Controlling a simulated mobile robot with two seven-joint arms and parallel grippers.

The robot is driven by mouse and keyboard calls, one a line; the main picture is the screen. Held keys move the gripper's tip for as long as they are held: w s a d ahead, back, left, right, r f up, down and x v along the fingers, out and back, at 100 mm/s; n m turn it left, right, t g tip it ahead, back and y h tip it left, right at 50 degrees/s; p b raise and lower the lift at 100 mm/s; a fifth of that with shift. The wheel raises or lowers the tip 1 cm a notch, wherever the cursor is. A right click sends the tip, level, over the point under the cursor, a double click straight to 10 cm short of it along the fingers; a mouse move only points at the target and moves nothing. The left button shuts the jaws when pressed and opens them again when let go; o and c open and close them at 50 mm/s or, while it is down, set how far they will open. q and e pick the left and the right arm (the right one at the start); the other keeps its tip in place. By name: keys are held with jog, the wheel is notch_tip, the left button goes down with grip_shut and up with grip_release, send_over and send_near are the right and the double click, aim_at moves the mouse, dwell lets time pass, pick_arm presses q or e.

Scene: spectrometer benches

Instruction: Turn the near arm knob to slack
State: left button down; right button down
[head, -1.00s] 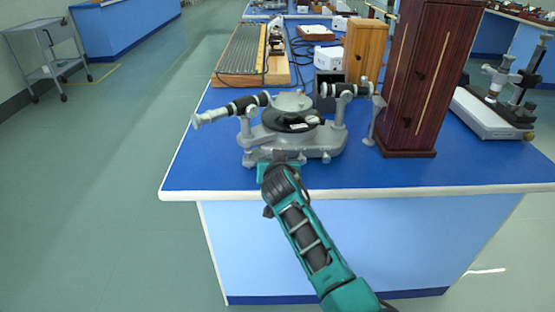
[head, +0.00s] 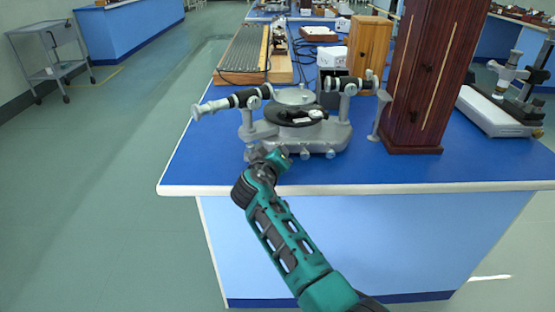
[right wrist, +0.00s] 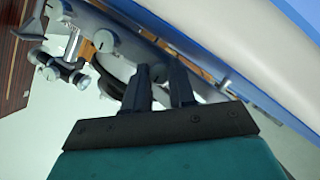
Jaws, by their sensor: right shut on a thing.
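The grey spectrometer (head: 318,141) stands near the front edge of the blue bench, with a dark round table and two black-and-grey tubes. Its arms and base also show tilted in the right wrist view (right wrist: 102,40). My right gripper (head: 256,153) is at the near left side of its base, at the near arm knob. In the right wrist view its two dark fingers (right wrist: 159,74) are a small gap apart, shut on the near arm knob, which they mostly hide. The knob's turn cannot be read. My left gripper is not in view.
A tall dark red wooden case (head: 425,75) stands close on the right of the spectrometer. A white-based instrument (head: 497,113) is farther right. A ribbed board (head: 243,55) and a lighter wooden box (head: 369,48) lie behind. The bench's front left corner is clear.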

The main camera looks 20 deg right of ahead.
jog(key=shift+n, duration=0.3)
dwell(0.4)
jog(key=c, duration=1.2)
grip_release()
